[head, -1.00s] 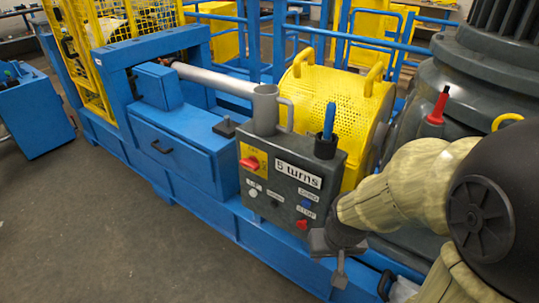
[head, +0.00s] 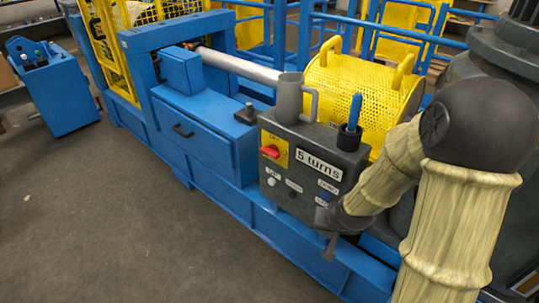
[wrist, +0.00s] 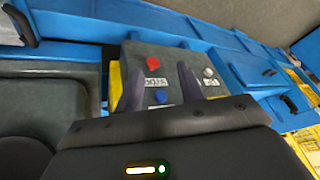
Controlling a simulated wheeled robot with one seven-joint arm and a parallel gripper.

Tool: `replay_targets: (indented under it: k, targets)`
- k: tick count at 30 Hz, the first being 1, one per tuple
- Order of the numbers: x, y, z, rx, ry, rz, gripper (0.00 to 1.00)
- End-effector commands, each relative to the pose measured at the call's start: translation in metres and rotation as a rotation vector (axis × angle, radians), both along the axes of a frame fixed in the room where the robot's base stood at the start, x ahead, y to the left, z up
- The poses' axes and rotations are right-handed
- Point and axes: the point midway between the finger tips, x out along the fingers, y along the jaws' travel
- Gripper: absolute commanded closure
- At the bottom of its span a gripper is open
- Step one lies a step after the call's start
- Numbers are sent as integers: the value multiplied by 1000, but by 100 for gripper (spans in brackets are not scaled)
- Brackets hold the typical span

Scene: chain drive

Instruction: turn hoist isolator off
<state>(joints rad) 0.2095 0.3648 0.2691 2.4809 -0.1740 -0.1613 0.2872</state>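The grey control box (head: 308,168) stands on the blue frame, with a "5 turns" label on its face. The red isolator knob (head: 270,151) sits on a yellow plate (head: 277,143) at its upper left. The knob's exact angle is too small to tell. My gripper (head: 329,240) is at the box's lower right, apart from the knob, and covers the corner with the red button. In the wrist view my gripper (wrist: 150,66) is open and empty, its two fingers apart before the box. Red button (wrist: 154,62) and blue button (wrist: 161,96) show between the fingers.
A blue drawer cabinet (head: 182,140) adjoins on the left. The floor (head: 120,220) in front is clear.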

Motion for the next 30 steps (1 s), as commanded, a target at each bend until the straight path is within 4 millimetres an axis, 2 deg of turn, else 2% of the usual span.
replay_targets:
  k: [1, 3, 7, 11, 15, 18, 22, 25, 30]
  targets:
    - [11, 8, -14, 58, -21, -14, 62]
    - [27, 22, -25, 148, -65, -35, 62]
    - [54, 48, -39, 348, -145, -90, 62]
    - [78, 71, -41, 586, -222, -167, 62]
    - [101, 87, -30, 876, -307, -273, 62]
    - [116, 88, -15, 1081, -368, -357, 62]
    - [128, 82, 3, 1270, -428, -433, 62]
    - [132, 79, 10, 1336, -451, -459, 62]
    - [132, 78, 12, 1346, -454, -463, 62]
